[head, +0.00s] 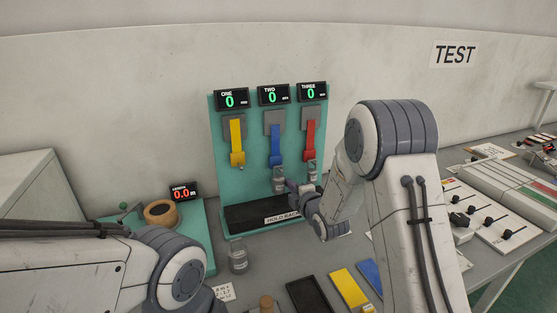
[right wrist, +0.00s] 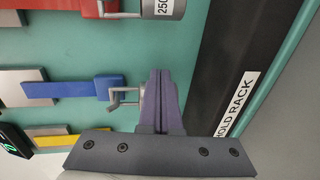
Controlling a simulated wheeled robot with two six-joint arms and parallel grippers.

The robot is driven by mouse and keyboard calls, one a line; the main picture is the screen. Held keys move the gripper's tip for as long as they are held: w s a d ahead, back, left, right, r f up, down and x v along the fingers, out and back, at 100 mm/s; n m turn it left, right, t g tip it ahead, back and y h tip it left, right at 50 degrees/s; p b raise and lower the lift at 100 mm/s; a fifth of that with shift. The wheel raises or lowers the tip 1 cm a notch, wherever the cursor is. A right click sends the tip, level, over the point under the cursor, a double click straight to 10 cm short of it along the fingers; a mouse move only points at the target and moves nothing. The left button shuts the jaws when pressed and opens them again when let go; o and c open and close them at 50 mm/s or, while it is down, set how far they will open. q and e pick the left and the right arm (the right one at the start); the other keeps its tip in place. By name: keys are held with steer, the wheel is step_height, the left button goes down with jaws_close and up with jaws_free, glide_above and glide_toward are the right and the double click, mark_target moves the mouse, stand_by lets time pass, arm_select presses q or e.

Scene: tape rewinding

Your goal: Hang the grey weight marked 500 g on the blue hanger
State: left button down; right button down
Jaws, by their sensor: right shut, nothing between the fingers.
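The blue hanger (head: 275,145) is the middle of three strips on the teal board; its hook also shows in the right wrist view (right wrist: 122,97). In the head view a grey weight (head: 278,181) appears to hang under it, its mark not readable. My right gripper (head: 294,187) is shut and empty, right beside that weight. In the right wrist view the shut fingers (right wrist: 162,100) stand by the blue hook and cover the space where a weight would hang. My left arm is at lower left; its gripper is out of view.
A grey weight marked 250 (right wrist: 166,9) hangs on the red hanger (head: 310,140). The yellow hanger (head: 236,140) looks empty. The dark hold rack (head: 245,216) lies below. Another grey weight (head: 238,258) stands on the table.

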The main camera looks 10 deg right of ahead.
arm_select(q)
steer(key=shift+f, duration=0.15)
arm_select(e)
steer(key=shift+a, duration=0.3)
arm_select(q)
steer(key=shift+f+b, duration=0.3)
steer(key=shift+b, duration=0.2)
arm_select(e)
steer(key=shift+s+a, duration=0.1)
steer(key=shift+a, duration=0.1)
stand_by(0.4)
arm_select(q)
steer(key=shift+f, duration=0.3)
arm_select(e)
steer(key=shift+d, duration=0.45)
stand_by(2.8)
stand_by(0.3)
